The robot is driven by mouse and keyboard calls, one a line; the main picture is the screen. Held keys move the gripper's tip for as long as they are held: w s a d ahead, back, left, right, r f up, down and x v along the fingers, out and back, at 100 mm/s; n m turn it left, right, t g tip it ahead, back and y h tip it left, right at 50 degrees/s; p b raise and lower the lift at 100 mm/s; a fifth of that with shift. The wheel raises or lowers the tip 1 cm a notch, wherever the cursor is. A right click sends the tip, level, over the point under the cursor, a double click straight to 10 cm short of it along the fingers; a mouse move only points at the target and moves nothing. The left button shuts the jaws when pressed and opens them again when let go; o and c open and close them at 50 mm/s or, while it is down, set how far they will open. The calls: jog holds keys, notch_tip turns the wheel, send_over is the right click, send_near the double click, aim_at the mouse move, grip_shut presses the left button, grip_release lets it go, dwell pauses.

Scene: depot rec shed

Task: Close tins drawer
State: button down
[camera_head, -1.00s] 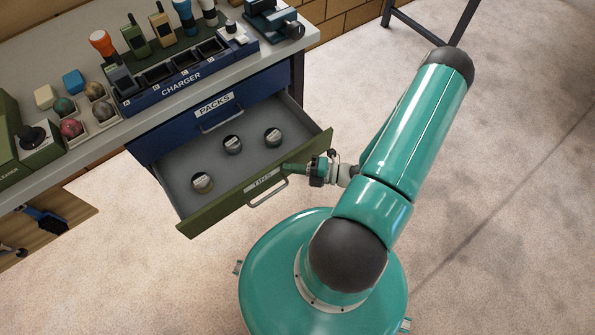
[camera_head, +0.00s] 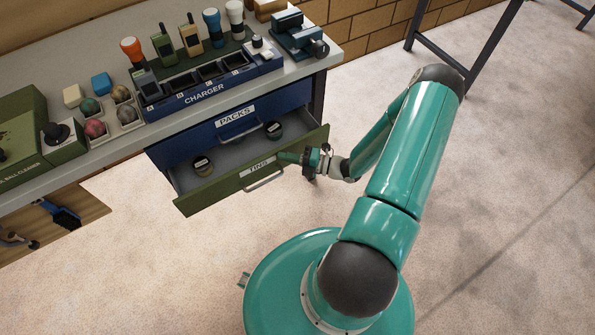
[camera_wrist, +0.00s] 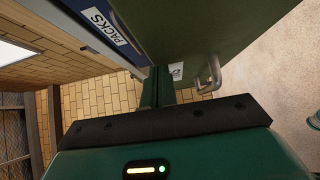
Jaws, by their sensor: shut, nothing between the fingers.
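The tins drawer (camera_head: 225,185) has an olive-green front with a TINS label and a metal bar handle (camera_head: 264,178). It stands partly open below the shut blue PACKS drawer (camera_head: 236,122). Two tins show inside, one at the left (camera_head: 203,166) and one at the back right (camera_head: 273,129). My gripper (camera_head: 283,157) is shut and empty, its fingertips at the drawer front's outer face, right of the TINS label. In the wrist view the fingers (camera_wrist: 157,88) point at the green front, beside the handle (camera_wrist: 210,75); exact contact is hard to tell.
The bench top above holds a charger rack (camera_head: 205,85) with radios and torches, a tray of balls (camera_head: 112,115), a green ball cleaner box (camera_head: 22,135) and a blue vise-like tool (camera_head: 298,35). A dark metal stand (camera_head: 465,55) is at the upper right. The floor at right is clear.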

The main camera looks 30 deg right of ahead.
jog(key=w, duration=0.8)
